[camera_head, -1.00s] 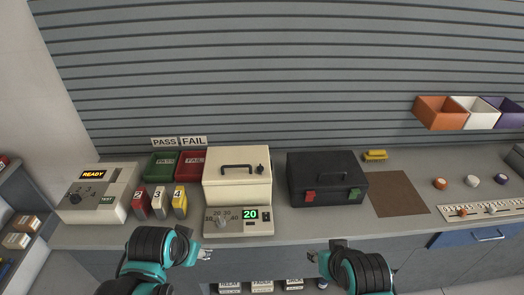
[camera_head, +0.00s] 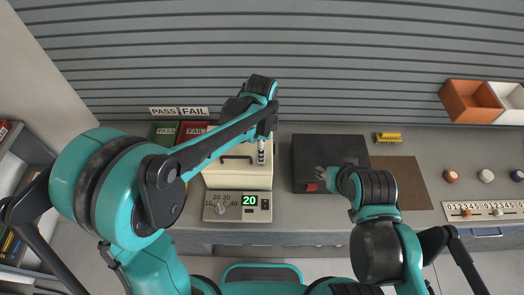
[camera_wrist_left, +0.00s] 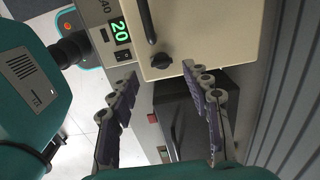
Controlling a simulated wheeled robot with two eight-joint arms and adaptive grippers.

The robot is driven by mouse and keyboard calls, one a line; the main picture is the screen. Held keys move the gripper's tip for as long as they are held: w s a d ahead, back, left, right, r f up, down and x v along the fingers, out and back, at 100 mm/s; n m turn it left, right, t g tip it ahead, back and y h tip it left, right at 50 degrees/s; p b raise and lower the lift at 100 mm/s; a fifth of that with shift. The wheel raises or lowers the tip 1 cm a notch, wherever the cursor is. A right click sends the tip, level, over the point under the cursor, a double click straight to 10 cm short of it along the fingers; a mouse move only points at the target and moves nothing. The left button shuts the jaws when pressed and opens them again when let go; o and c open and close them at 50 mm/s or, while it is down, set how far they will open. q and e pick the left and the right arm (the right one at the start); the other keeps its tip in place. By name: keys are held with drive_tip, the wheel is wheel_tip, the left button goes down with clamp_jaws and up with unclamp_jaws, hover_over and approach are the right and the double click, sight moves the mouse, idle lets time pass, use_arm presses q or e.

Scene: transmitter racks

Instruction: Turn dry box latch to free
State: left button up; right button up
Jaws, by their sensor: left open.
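The dry box is a cream box (camera_head: 228,178) with a black handle (camera_head: 236,158) on its lid and a display reading 20 in front. Its latch, a small black knob (camera_wrist_left: 161,62), shows in the left wrist view near the lid's edge. My left gripper (camera_head: 261,156) points down over the right part of the lid and hides the knob in the head view. In the left wrist view my left gripper (camera_wrist_left: 159,74) is open, a finger either side of the knob; contact cannot be told. My right gripper (camera_head: 326,177) is by the black case's front, its fingers unclear.
The black case (camera_head: 310,150) stands close to the right of the dry box, with a red latch (camera_head: 312,187). Green (camera_head: 163,131) and red (camera_head: 192,130) trays are behind left. A brown mat (camera_head: 400,180) lies bare at right.

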use_arm(q)
drive_tip(key=f, duration=0.4)
drive_tip(key=shift+w, duration=0.2)
drive_tip(key=shift+f, duration=0.25)
drive_tip(key=shift+s, duration=0.1)
clamp_jaws()
